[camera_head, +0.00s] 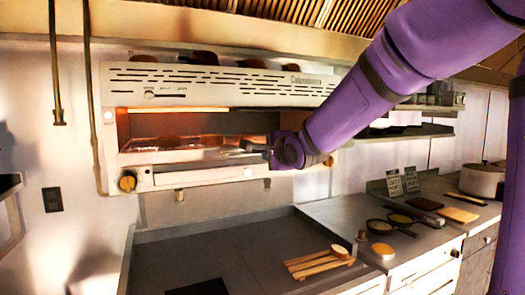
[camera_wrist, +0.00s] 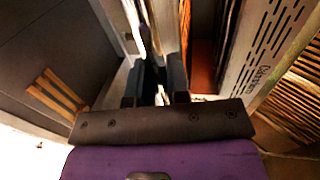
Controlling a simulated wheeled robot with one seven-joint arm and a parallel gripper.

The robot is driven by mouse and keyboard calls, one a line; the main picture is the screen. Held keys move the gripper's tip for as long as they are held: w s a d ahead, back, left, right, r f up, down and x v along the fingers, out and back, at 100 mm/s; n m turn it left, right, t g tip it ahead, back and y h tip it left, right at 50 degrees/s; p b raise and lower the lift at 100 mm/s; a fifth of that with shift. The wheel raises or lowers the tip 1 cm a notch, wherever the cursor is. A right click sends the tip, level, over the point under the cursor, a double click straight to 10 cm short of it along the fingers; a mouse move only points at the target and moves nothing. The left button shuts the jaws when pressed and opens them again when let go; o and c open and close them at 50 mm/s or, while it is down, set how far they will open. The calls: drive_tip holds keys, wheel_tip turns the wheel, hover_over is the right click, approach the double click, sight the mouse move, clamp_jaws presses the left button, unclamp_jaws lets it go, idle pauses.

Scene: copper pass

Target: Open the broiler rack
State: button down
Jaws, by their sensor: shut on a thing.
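The broiler (camera_head: 220,78) is a pale metal wall unit with a slotted top panel and a warm glowing opening. Its broiler rack (camera_head: 180,157) lies level at the bottom of the opening, with brown shapes above it. My gripper (camera_head: 256,148) reaches in from the right to the right end of the rack's front edge. In the wrist view my gripper (camera_wrist: 154,84) has its dark fingers shut on the rack's front edge or handle, a pale bar running away between them. The exact grip is partly hidden. I cannot tell how far out the rack is.
A dark flat counter (camera_head: 210,250) lies below, with a wooden slatted piece (camera_head: 318,263) on it. Small pans (camera_head: 385,227), boards and a pot (camera_head: 482,181) stand on the right counter. A shelf (camera_head: 410,131) is behind my arm.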

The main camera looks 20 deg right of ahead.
drive_tip(key=shift+s+d, duration=0.15)
drive_tip(key=shift+s, duration=2.35)
drive_tip(key=c, duration=1.1)
unclamp_jaws()
drive_tip(key=s+r, duration=0.2)
drive_tip(key=s, duration=0.8)
drive_tip(key=shift+s+d, duration=0.25)
drive_tip(key=shift+d, duration=0.05)
drive_tip(key=s+f+n+g, duration=0.5)
drive_tip(key=s+n, duration=0.3)
drive_tip(key=s, duration=0.2)
drive_tip(key=s+d+f+n+g, duration=0.1)
drive_tip(key=s+f+n+g, duration=0.4)
drive_tip(key=s+n, duration=0.4)
drive_tip(key=shift+s+g+h, duration=0.3)
drive_tip(key=shift+s+h, duration=0.1)
drive_tip(key=shift+s, duration=0.35)
